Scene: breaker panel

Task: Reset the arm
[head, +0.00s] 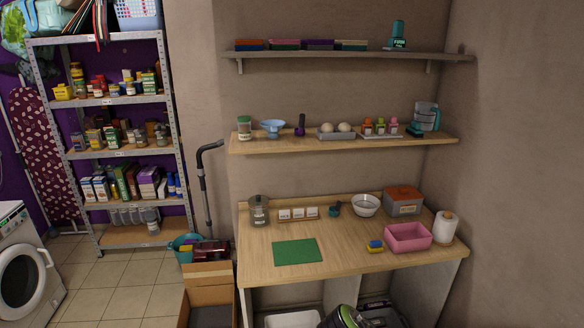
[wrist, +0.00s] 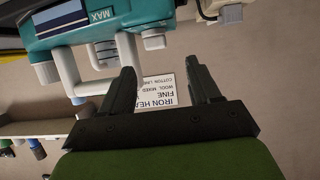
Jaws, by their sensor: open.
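My gripper (wrist: 162,75) shows in the wrist view with its two dark fingers spread apart and nothing between them. A green part of my arm fills the bottom of that view. A teal and white appliance (wrist: 85,35) marked MAX is at the upper left, close to the left finger; I cannot tell whether they touch. A white printed card (wrist: 165,92) about iron heat shows behind the fingers, upside down. I cannot make out my gripper in the head view.
In the head view, a wooden worktop (head: 350,250) holds a green mat (head: 297,251), a pink tub (head: 408,237) and a paper roll (head: 444,228). Two wall shelves hang above. A loaded metal rack (head: 120,153) and a washing machine (head: 25,265) stand left. Some floor is clear.

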